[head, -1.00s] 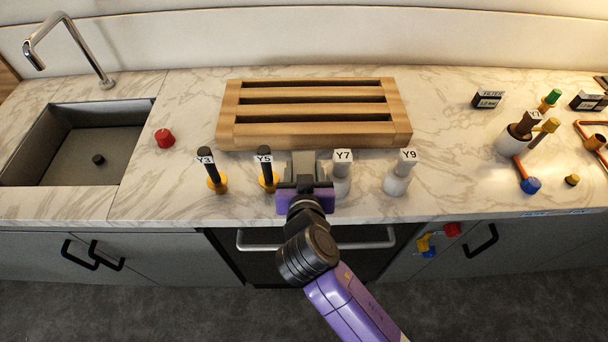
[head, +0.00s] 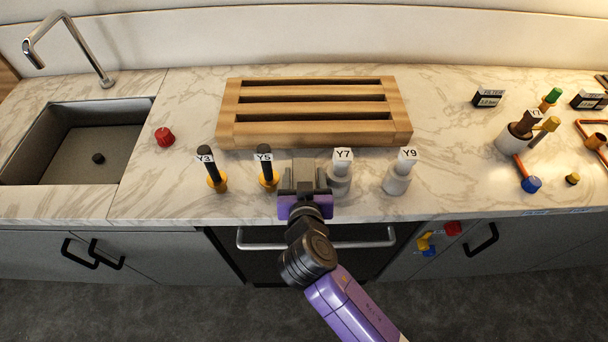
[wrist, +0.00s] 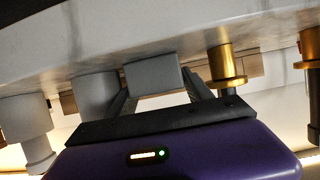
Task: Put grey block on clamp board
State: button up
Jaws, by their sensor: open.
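The grey block (head: 303,161) stands on the counter between the posts labelled Y5 and Y7 in the head view. It also shows in the wrist view (wrist: 153,75), in front of my fingers. My gripper (head: 303,182) is open at the block's near side, with one finger toward each side of it. In the wrist view my gripper (wrist: 160,97) shows a gap between its fingers. Whether either finger touches the block I cannot tell. The wooden slatted board (head: 315,135), seemingly the clamp board, lies empty behind the block.
Black post Y5 (head: 266,165) with a yellow base stands close left of my gripper, and white post Y7 (head: 341,172) close right. Y3 (head: 211,170) and Y9 (head: 400,175) stand farther out. A red knob (head: 165,137) lies near the sink.

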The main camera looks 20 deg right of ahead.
jog(key=shift+r, duration=0.2)
jog(key=shift+s+a, duration=0.15)
jog(key=shift+s, duration=0.25)
jog(key=b+v, duration=0.2)
jog(key=v, duration=0.9)
jog(key=shift+r, duration=0.15)
jog(key=shift+s, duration=0.1)
